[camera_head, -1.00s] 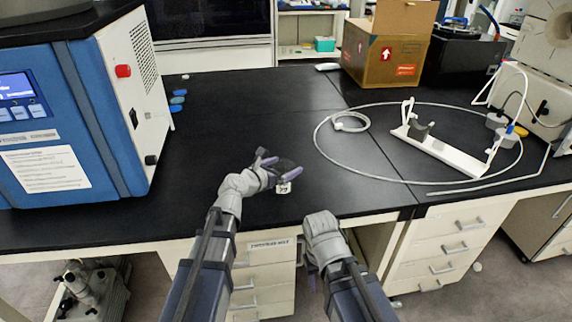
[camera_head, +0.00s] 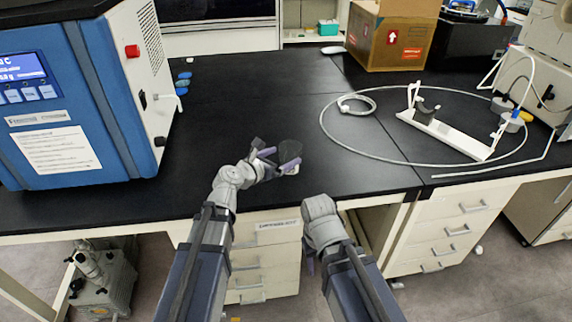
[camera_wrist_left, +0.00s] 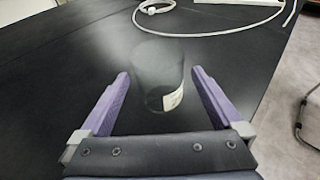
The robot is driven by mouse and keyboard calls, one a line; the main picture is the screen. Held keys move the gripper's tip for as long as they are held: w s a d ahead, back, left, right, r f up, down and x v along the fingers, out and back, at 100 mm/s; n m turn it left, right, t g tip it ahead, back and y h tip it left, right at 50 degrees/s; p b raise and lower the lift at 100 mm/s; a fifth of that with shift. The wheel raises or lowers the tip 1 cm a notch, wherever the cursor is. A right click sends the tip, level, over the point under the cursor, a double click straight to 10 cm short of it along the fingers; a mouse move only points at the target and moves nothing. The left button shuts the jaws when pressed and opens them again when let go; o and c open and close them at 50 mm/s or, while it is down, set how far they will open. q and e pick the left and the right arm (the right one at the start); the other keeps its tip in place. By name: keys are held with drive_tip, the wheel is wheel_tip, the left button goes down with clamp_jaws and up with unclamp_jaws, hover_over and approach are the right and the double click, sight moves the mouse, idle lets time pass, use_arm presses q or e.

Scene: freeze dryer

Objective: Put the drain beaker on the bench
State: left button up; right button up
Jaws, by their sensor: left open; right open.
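The drain beaker (camera_head: 289,151) is a clear, dark-looking glass with a white label, upright on the black bench (camera_head: 240,115) near its front edge. It also shows in the left wrist view (camera_wrist_left: 158,62), between the two purple fingers. My left gripper (camera_head: 278,160) is open around the beaker, with a gap on each side; the fingers also show in the left wrist view (camera_wrist_left: 160,76). My right gripper (camera_head: 312,262) hangs low in front of the bench edge, away from the beaker, its fingers partly hidden.
The blue and white freeze dryer (camera_head: 80,100) stands at the left, with small blue caps (camera_head: 182,82) beside it. A hose loop (camera_head: 330,135) and a white stand (camera_head: 445,135) lie at the right. A cardboard box (camera_head: 392,35) is behind. The middle bench is clear.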

sight(296, 149)
use_arm(q)
drive_tip(key=shift+b+x, duration=1)
drive_tip(key=shift+x, duration=2.9)
drive_tip(key=shift+r, duration=0.1)
drive_tip(key=c, duration=1.3)
drive_tip(key=shift+c, duration=0.2)
drive_tip(key=shift+r, duration=0.15)
wheel_tip(296, 149, up, 10)
drive_tip(key=p, duration=1)
